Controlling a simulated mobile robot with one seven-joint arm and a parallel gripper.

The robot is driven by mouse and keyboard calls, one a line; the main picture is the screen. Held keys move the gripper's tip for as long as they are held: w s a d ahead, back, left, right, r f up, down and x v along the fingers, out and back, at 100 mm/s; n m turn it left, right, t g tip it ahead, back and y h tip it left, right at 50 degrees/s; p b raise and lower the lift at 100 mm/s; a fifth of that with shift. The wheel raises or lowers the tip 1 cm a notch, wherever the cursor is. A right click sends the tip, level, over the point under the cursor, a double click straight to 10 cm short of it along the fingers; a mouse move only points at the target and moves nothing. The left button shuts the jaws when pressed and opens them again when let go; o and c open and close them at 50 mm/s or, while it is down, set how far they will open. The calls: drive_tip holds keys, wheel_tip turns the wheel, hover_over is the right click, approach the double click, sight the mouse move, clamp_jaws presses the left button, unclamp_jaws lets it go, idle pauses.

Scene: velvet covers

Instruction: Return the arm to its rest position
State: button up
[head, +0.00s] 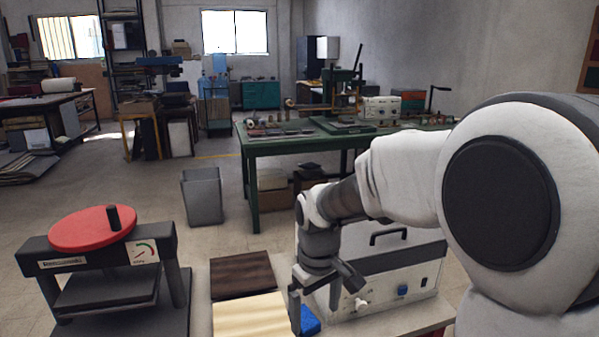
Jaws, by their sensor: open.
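My white and grey arm reaches in from the right of the head view. My gripper (325,302) points down at its end, low over the front table, and its jaws are open with nothing seen between them. A small blue block (310,322) shows just behind and beside the fingers, partly hidden by them. I cannot tell whether the fingers touch it. A cream ribbed piece (255,317) and a dark brown piece (243,274) lie to the left of the gripper.
A press with a red round top (92,229) stands at the left of the table. A white machine with a black handle (385,275) stands close behind and right of my gripper. A grey bin (202,196) and a green workbench (300,143) stand farther back, with open floor between.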

drive_tip(key=s+d+r+m+t+p, duration=0.2)
drive_tip(key=s+d+r+m+p, duration=0.1)
drive_tip(key=s+r, duration=0.5)
drive_tip(key=s+d+r+m+t+p, duration=0.3)
drive_tip(key=s+d+r, duration=0.5)
drive_tip(key=r, duration=0.4)
drive_tip(key=shift+s+m+p, duration=0.5)
drive_tip(key=shift+s+p, duration=0.15)
drive_tip(key=shift+p, duration=0.6)
drive_tip(key=shift+f, duration=0.1)
drive_tip(key=shift+c, duration=0.3)
